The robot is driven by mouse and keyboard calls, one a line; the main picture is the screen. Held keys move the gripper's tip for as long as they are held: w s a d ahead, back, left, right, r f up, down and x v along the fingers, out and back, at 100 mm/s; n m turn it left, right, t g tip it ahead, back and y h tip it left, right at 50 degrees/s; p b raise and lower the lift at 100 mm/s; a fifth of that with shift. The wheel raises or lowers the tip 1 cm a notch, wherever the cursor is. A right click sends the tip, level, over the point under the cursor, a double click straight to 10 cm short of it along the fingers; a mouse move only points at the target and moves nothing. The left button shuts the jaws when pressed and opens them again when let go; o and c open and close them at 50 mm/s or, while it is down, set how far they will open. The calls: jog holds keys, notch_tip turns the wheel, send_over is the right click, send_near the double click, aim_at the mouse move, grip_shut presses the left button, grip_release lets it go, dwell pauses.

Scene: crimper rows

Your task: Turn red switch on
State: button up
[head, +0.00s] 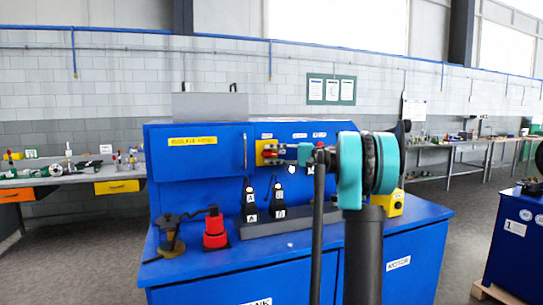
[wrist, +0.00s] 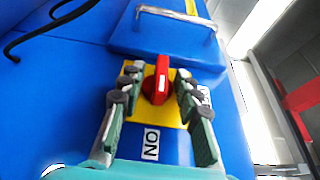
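The red switch (wrist: 158,86) is a knob with a raised handle, mounted on a yellow plate (wrist: 177,112) on a blue panel. In the wrist view its handle runs nearly up and down the picture, leaning slightly. My gripper (wrist: 156,92) is open, with one finger on each side of the switch. A gap shows between the handle and each finger. A white ON label (wrist: 151,144) lies below the plate, between the fingers. In the head view the yellow plate (head: 260,158) is at the panel's middle, and my gripper (head: 279,153) is in front of it, partly hiding the switch.
A metal handle (wrist: 177,21) sits on the panel beyond the switch. On the blue bench (head: 300,245) stand a red-based device (head: 215,232), a dark metal device (head: 171,236) and black crimpers (head: 250,203) in a grey rack. My arm hides the bench's right part.

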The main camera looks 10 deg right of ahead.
jog(key=s+d, duration=0.2)
jog(key=d, duration=0.9)
jog(key=shift+s+d, duration=0.15)
jog(key=shift+d, duration=0.15)
jog(key=shift+f, duration=0.1)
